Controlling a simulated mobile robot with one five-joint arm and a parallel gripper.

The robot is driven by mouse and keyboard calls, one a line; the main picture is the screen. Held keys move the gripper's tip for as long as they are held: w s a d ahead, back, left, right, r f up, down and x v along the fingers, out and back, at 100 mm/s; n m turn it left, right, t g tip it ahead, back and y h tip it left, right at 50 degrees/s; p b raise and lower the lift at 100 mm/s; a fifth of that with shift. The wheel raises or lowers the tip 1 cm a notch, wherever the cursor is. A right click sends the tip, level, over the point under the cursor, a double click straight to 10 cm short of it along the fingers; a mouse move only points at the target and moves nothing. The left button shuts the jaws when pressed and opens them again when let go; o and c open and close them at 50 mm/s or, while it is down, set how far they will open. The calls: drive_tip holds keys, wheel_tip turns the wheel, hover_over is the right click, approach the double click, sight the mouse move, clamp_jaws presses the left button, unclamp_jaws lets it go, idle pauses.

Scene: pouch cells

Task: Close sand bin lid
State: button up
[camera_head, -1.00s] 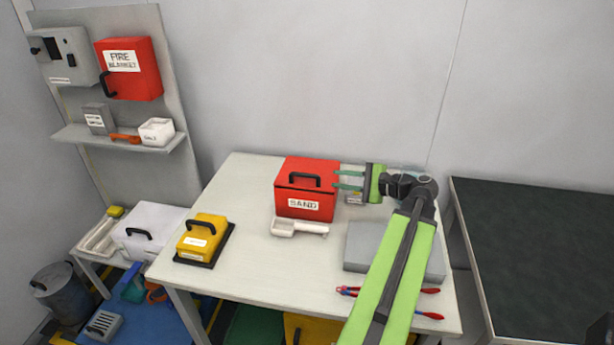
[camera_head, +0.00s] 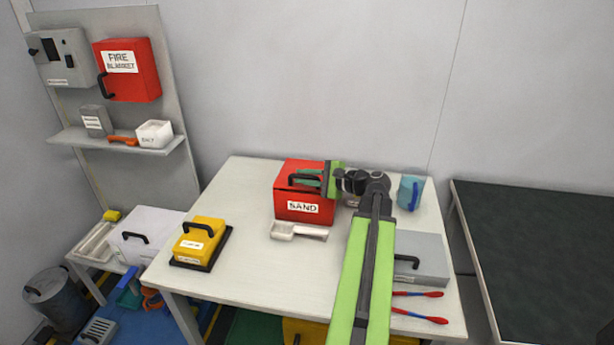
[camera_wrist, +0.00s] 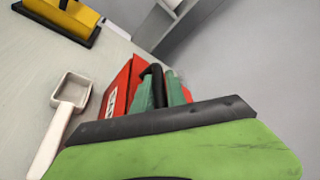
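The red sand bin (camera_head: 304,208) with a white SAND label stands on the white table, its lid (camera_head: 295,165) down over the box as far as I can see. A black handle (camera_head: 291,180) sits at the lid's front edge. My gripper (camera_head: 309,178) reaches in from the right, its green fingers at the handle. In the wrist view the two fingers (camera_wrist: 161,92) stand apart, with the black handle (camera_wrist: 155,74) showing between them. Whether they touch it is unclear. The gripper hides the lid's right part.
A white scoop (camera_head: 298,231) lies in front of the bin. A yellow box (camera_head: 203,239) stands left on a black base. A grey case (camera_head: 422,260), red-blue pliers (camera_head: 420,318) and a blue mug (camera_head: 410,192) are at right. The front middle of the table is clear.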

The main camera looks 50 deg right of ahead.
clamp_jaws()
idle(1.1)
drive_tip(key=shift+s+a+f+b, duration=0.1)
drive_tip(key=shift+a+f+b, duration=0.05)
drive_tip(key=shift+f+b, duration=0.5)
drive_tip(key=shift+r, duration=0.15)
drive_tip(key=shift+o, duration=1.1)
unclamp_jaws()
